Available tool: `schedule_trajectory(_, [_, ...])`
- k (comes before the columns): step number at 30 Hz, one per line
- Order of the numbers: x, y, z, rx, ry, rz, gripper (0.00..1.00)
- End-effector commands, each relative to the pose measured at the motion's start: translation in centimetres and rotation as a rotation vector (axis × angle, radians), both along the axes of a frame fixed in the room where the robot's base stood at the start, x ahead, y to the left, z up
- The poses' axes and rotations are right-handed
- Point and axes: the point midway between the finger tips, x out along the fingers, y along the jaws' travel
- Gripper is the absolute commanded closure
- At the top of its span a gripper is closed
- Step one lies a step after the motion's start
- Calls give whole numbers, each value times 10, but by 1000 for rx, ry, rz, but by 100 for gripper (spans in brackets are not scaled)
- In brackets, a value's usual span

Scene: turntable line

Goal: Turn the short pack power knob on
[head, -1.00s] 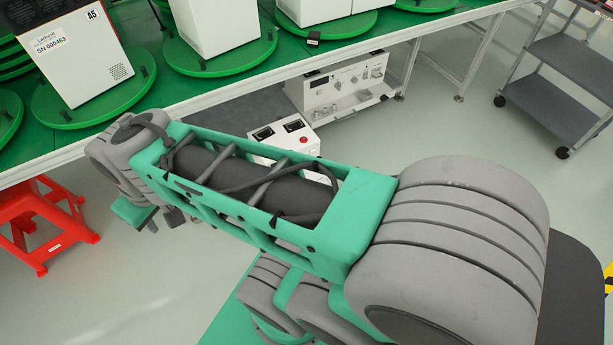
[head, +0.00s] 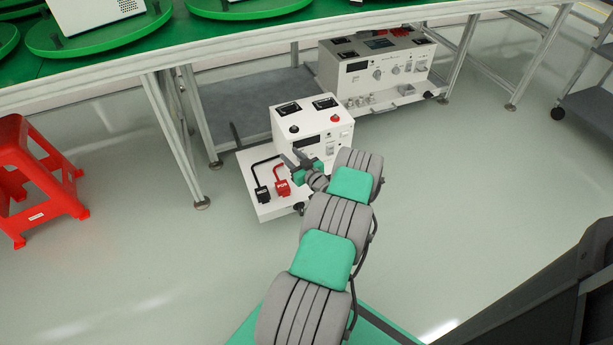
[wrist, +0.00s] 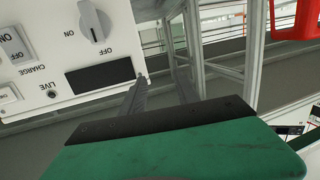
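My gripper (head: 294,159) is in front of the panel, fingers apart and empty. In the wrist view its fingers (wrist: 158,95) lie beside the display, apart from the knob.
Black (head: 262,194) and red (head: 282,188) plugs with cables sit on the pack's base. A larger white unit (head: 375,65) stands behind right. Bench legs (head: 165,120) and a red stool (head: 35,175) are left.

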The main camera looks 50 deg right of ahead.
Motion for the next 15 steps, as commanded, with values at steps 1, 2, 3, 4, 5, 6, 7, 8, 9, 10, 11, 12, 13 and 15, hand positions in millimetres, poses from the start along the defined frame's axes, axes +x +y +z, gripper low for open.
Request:
schedule_trajectory(1, [-27, -13, -41, -1, -33, -74, 63])
schedule_trajectory(2, [-41, -19, -51, -6, -51, -111, 63])
schedule_trajectory(3, [-55, -25, -62, -11, -70, -154, 63])
schedule_trajectory(4, [-64, -28, -68, -16, -81, -178, 63])
schedule_trajectory(5, [-71, -31, -72, -18, -89, -198, 63])
schedule_trajectory(6, [-76, -34, -75, -22, -96, -216, 63])
schedule_trajectory(7, [-77, -35, -76, -24, -99, -222, 63])
schedule_trajectory(8, [-76, -37, -76, -25, -100, -225, 63])
schedule_trajectory(9, [-72, -39, -76, -25, -101, -227, 63])
schedule_trajectory(10, [-68, -41, -76, -26, -101, -225, 63])
schedule_trajectory(11, [-63, -43, -76, -26, -101, -223, 63])
schedule_trajectory(12, [-56, -47, -76, -26, -101, -222, 63])
schedule_trajectory(13, [-51, -50, -77, -27, -99, -222, 63])
schedule_trajectory(15, [-39, -57, -78, -25, -100, -223, 63])
